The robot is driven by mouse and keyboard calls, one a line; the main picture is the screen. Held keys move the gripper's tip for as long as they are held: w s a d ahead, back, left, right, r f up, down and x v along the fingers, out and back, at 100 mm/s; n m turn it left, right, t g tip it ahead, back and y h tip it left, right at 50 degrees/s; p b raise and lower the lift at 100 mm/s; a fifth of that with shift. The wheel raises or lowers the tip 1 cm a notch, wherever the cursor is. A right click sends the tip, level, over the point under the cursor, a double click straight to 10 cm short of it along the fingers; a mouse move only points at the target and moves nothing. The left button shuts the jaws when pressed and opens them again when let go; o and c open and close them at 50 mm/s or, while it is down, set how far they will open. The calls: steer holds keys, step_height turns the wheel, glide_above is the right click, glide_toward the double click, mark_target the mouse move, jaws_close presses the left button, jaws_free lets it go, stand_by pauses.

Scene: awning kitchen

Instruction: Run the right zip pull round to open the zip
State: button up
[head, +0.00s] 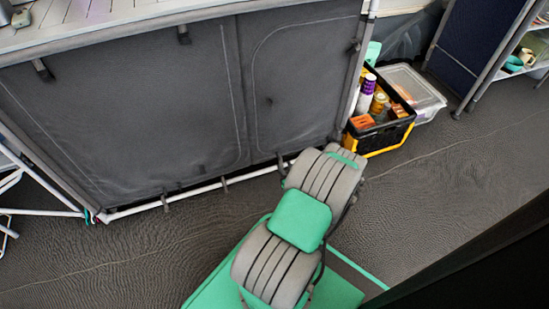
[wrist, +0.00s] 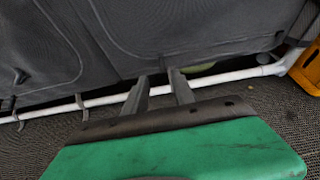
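The grey fabric cupboard front (head: 150,110) has two panels outlined by curved zip lines. The right zip line (head: 252,90) arches over the right panel and also shows in the wrist view (wrist: 116,38). I cannot make out the right zip pull. A small dark spot (head: 269,100) on the right panel is too small to identify. My gripper (wrist: 159,75) is low, in front of the cupboard's bottom edge. Its two fingers stand apart, with nothing clearly visible between them. In the head view my arm hides most of the gripper.
A white bottom rail (wrist: 240,74) runs close to the fingers. A black and yellow crate (head: 383,138) of bottles and a clear lidded box (head: 412,85) stand to the right. Folding white legs (head: 30,212) stand at the left. The floor in front is mostly clear.

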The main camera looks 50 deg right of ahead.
mark_target(278, 157)
steer(key=b+x, duration=0.3)
steer(key=x, duration=0.4)
steer(key=shift+s+d+f, duration=0.1)
steer(key=shift+s, duration=0.1)
steer(key=shift+w+d, duration=0.25)
steer(key=shift+w, duration=0.1)
jaws_close()
steer(key=shift+a, duration=0.1)
stand_by(0.7)
